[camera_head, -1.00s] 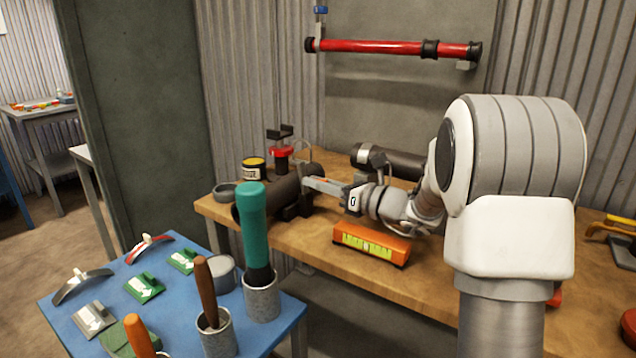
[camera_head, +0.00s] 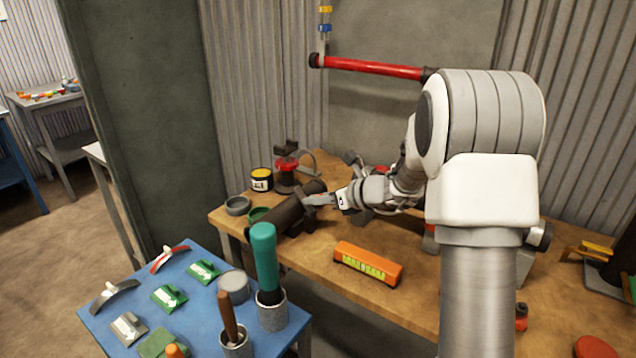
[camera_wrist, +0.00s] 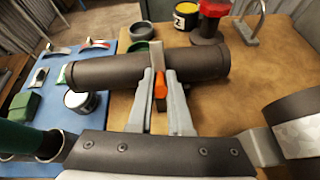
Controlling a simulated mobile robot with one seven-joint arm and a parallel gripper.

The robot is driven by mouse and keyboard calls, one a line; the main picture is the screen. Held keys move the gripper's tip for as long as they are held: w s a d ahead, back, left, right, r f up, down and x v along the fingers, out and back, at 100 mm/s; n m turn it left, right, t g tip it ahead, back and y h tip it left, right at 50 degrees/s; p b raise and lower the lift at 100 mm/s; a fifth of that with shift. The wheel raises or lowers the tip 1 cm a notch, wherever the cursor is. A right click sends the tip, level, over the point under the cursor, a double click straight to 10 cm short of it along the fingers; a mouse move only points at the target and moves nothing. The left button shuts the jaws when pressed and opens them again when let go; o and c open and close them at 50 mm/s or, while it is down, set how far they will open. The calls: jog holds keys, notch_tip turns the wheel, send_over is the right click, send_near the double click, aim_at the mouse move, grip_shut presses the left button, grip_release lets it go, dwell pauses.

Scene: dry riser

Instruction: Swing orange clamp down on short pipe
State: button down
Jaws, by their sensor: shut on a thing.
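The dark short pipe (camera_head: 290,216) lies on the wooden bench; it also shows in the wrist view (camera_wrist: 105,72). A pale grey clamp bar (camera_wrist: 158,57) shows across the pipe just beyond the orange piece. The fingers hide part of the clamp, so I cannot tell whether its bar presses on the pipe.
An orange spirit level (camera_head: 367,264) lies on the bench nearer the front. A yellow-lidded tin (camera_head: 261,180) and a red-and-black fitting (camera_head: 287,172) stand behind the pipe. A red pipe (camera_head: 375,67) hangs on the wall.

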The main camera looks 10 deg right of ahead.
jog(key=shift+w+a+r+g+h+p, duration=0.2)
jog(key=shift+g+h+p, duration=0.25)
jog(key=shift+p, duration=1.3)
jog(key=shift+w+a+r+g+h+p, duration=0.15)
jog(key=shift+r+g+h+p, duration=0.2)
jog(key=shift+p, duration=1.35)
jog(key=p, duration=0.3)
jog(key=shift+a+f+g+h, duration=0.1)
jog(key=shift+f+g+h, duration=0.1)
jog(key=shift+g+h, duration=0.2)
jog(key=shift+w+f+p, duration=0.1)
jog(key=shift+f+p, duration=0.15)
jog(key=shift+p, duration=0.6)
jog(key=c, duration=0.8)
grip_release()
jog(key=shift+c, duration=0.2)
jog(key=shift+r, duration=0.1)
jog(key=p+v, duration=0.1)
jog(key=v, duration=1.6)
jog(key=shift+a+r, duration=0.15)
jog(key=shift+r, duration=0.3)
jog(key=shift+w, duration=0.1)
